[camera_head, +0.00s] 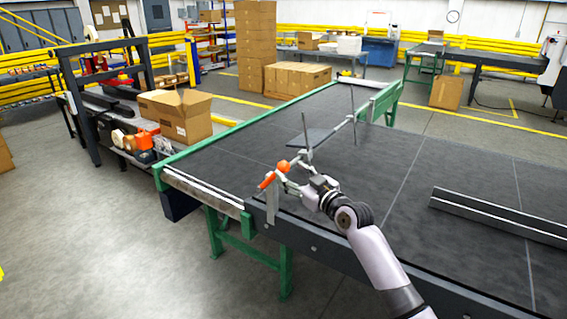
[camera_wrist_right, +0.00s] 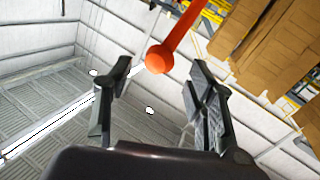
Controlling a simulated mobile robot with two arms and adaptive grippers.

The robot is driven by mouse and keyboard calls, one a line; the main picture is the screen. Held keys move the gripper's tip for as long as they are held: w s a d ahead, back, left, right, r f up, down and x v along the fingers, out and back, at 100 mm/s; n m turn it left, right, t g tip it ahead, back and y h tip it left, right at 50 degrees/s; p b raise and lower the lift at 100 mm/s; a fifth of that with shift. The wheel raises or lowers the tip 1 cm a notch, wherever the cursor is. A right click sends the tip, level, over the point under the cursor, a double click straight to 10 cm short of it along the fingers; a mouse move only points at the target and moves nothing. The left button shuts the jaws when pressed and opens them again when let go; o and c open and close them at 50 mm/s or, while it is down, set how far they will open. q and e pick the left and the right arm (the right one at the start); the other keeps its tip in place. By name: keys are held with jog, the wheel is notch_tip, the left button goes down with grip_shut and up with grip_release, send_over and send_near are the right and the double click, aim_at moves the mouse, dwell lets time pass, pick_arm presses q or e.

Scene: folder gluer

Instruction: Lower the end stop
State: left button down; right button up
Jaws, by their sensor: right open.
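The end stop (camera_head: 305,140) stands over the dark conveyor belt, with thin upright rods, a cross bar and a flat dark plate. An orange handle (camera_head: 268,180) with a rounded knob is at its near end, by the belt's front edge. In the right wrist view the orange handle (camera_wrist_right: 176,33) comes down from the top, and its knob lies between the finger lines, towards their tips. My right gripper (camera_head: 284,184) is close beside the handle; its two fingers (camera_wrist_right: 158,85) are spread apart with nothing clamped between them. My left gripper is out of view.
The conveyor (camera_head: 400,190) has a green frame (camera_head: 250,250). A long dark bar (camera_head: 500,215) lies on the belt at the right. An open cardboard box (camera_head: 180,115) and an orange tape dispenser (camera_head: 146,139) are on the side table at the left. Stacked boxes (camera_head: 257,45) stand behind.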

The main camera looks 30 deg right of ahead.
aim_at(287, 169)
jog(key=shift+w+p, duration=0.3)
jog(key=shift+w, duration=2.15)
jog(key=shift+c, duration=0.3)
grip_shut()
